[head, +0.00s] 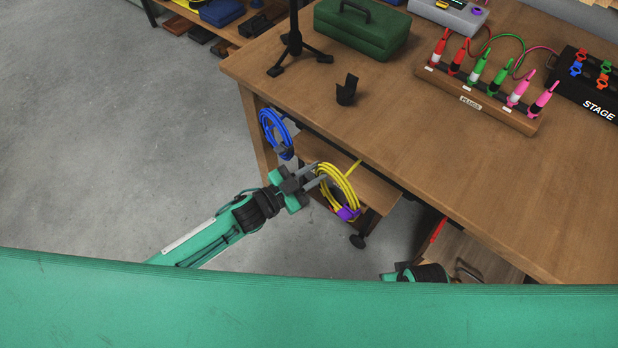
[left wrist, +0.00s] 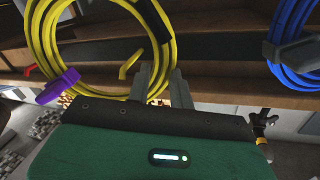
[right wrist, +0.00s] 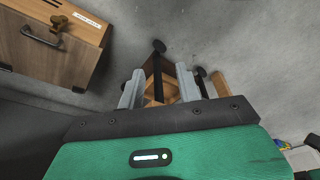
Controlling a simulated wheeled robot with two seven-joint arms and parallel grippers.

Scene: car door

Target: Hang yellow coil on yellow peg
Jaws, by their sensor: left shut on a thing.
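The yellow coil (head: 340,188), with a purple clip (head: 347,213) at its lower end, hangs upright beside the table's front edge. My left gripper (head: 318,176) is shut on the coil at its left side. In the left wrist view the coil (left wrist: 38,45) fills the upper left, and the left fingers (left wrist: 160,85) are beside its lower right. The yellow peg (head: 353,168) shows just behind the coil's top. In the left wrist view the peg (left wrist: 130,65) appears within the ring's outline; I cannot tell whether it passes through. My right gripper (right wrist: 158,88) is open and empty, low down.
A blue coil (head: 273,132) hangs at the table's left corner. The wooden table (head: 430,150) carries a black holder (head: 347,90), a green toolbox (head: 362,30) and a rack of plugs (head: 480,95). A wooden box (right wrist: 50,45) shows in the right wrist view. Floor left is clear.

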